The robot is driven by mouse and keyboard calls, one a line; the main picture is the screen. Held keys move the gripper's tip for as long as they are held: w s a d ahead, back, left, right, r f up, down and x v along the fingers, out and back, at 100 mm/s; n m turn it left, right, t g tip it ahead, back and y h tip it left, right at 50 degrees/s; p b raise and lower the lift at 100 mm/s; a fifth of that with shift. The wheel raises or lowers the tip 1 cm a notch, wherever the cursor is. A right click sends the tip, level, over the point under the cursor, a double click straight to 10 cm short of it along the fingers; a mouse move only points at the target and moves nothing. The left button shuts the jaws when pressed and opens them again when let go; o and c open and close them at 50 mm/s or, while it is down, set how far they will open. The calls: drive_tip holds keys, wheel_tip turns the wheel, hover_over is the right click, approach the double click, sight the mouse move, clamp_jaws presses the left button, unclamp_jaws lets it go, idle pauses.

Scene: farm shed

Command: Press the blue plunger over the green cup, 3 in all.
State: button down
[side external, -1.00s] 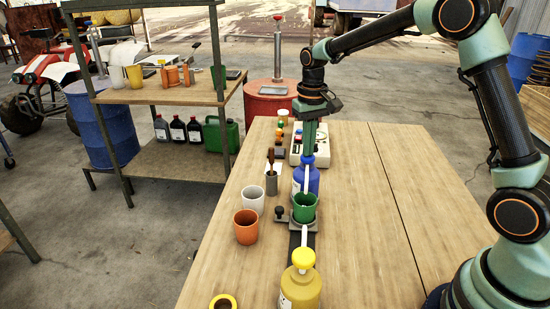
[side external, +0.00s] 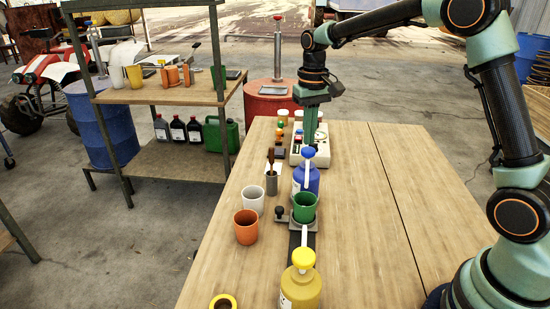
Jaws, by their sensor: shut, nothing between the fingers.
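The blue pump bottle (side external: 313,181) stands upright on the bench behind the green cup, with its blue plunger (side external: 308,153) raised. Its pale spout reaches toward the green cup (side external: 304,207). The green cup sits upright on a small grey stand on a dark strip. I cannot see what is inside the cup. My gripper (side external: 310,142) points down, shut and empty, just above or behind the blue plunger. A small gap seems to show between them, but the depth is hard to judge.
A yellow pump bottle (side external: 300,287) stands in front of the green cup. An orange cup (side external: 246,227) and a white cup (side external: 253,200) stand at left. The right side of the bench (side external: 385,220) is clear.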

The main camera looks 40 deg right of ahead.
idle(0.3)
drive_tip(key=shift+r, duration=3)
drive_tip(key=s+a+n+t, duration=0.3)
drive_tip(key=s+t, duration=0.2)
drive_tip(key=s, duration=1.3)
drive_tip(key=shift+s+r+t, duration=0.25)
drive_tip(key=shift+r+t, duration=0.05)
drive_tip(key=shift+r, duration=0.05)
